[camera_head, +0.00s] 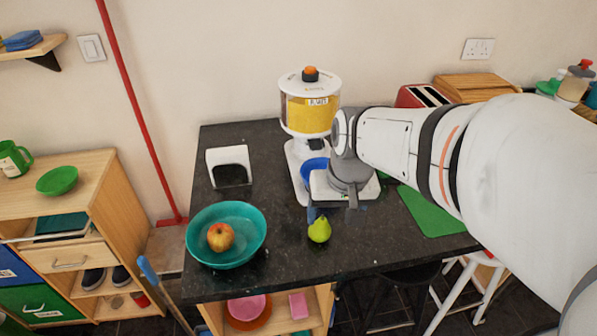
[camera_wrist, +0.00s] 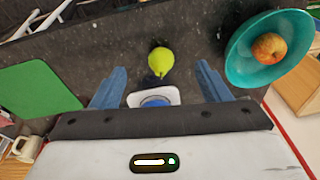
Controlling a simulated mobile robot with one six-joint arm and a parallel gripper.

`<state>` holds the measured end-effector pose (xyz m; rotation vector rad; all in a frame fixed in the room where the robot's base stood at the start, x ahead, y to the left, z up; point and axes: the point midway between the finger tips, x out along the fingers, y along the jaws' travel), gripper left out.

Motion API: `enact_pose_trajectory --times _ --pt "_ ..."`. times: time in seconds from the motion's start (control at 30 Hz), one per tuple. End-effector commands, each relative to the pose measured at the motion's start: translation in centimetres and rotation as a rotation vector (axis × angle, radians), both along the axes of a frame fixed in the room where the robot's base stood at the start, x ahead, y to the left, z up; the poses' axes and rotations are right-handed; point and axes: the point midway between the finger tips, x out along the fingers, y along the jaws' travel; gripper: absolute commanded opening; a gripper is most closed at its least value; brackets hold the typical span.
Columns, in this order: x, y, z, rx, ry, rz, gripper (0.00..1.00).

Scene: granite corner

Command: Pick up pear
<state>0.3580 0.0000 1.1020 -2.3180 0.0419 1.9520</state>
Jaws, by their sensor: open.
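A green pear (camera_head: 319,230) stands upright on the dark granite counter (camera_head: 290,255), near its front edge. In the wrist view the pear (camera_wrist: 160,62) lies ahead of my gripper (camera_wrist: 160,85), roughly centred between the two blue fingers and just beyond their tips. The fingers are apart with nothing held between them. In the head view my gripper (camera_head: 333,212) is just behind the pear, partly hidden by my wrist. I cannot tell its exact height above the counter.
A teal bowl (camera_head: 198,243) holding an apple (camera_head: 220,237) stands left of the pear. A dispenser (camera_head: 310,105) with a blue bowl (camera_head: 314,169) stands behind my gripper. A green board (camera_head: 430,214) lies to the right. The counter between bowl and pear is clear.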

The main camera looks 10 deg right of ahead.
Motion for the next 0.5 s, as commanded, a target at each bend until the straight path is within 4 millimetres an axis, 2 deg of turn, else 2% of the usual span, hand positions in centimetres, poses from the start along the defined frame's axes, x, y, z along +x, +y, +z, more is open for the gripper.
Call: enact_pose_trajectory --times 0.03,0.23,0.33,0.5 --pt "1.5 -0.2 -1.7 0.017 0.033 -0.025 0.74" --pt "6.1 -0.6 -5.3 0.072 0.113 -0.108 0.75" --pt "7.4 -0.8 -6.6 0.089 0.138 -0.133 0.75" --pt "8.3 -0.8 -8.0 0.101 0.155 -0.151 0.75"
